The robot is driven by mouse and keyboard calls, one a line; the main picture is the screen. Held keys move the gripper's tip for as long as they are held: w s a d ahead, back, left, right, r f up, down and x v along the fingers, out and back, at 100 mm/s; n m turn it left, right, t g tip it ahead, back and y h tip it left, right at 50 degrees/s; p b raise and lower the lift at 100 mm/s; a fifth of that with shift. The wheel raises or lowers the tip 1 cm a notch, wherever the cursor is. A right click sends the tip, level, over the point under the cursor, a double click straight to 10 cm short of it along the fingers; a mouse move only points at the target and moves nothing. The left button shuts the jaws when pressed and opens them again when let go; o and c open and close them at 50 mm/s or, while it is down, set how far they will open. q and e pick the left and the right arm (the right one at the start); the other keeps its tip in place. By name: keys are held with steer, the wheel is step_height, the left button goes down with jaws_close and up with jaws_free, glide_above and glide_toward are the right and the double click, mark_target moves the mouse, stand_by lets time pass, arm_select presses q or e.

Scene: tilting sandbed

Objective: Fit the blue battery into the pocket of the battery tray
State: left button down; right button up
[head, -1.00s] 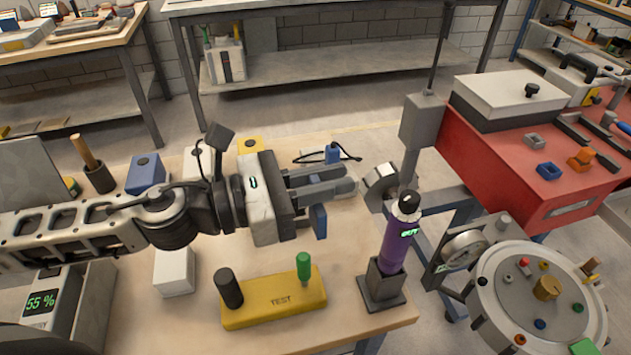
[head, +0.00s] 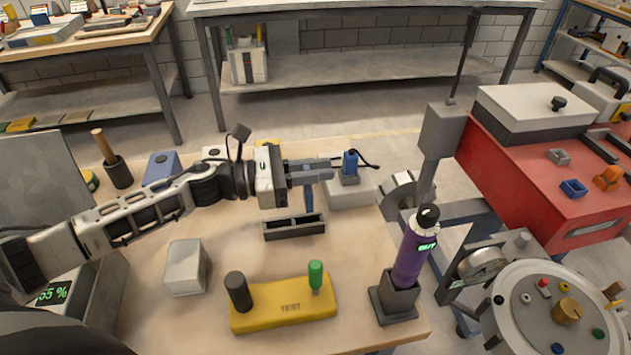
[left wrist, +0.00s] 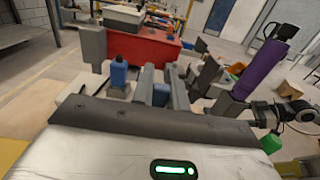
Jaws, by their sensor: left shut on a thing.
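My left gripper (head: 318,173) reaches in from the left, level, and is shut on the blue battery (head: 308,198). The battery hangs upright below the fingers. The battery tray (head: 293,231) is a small dark box with two compartments on the bench below. The battery's lower end shows just over the tray's back rim, towards its right half; I cannot tell whether it is in the pocket. In the left wrist view the battery (left wrist: 160,94) shows between the two fingers, and the tray does not show clearly.
A yellow TEST block (head: 283,308) lies in front, a white box (head: 185,268) front left. A purple cylinder (head: 411,255) stands in a dark holder at the right.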

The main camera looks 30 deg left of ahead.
arm_select(q)
step_height(320, 180, down, 3)
steer(key=shift+w+f+p, duration=0.1)
steer(key=shift+p, duration=0.2)
steer(key=shift+f+b, duration=0.55)
steer(key=shift+b, duration=0.2)
steer(key=c, duration=1.4)
jaws_free()
steer(key=shift+r, duration=0.15)
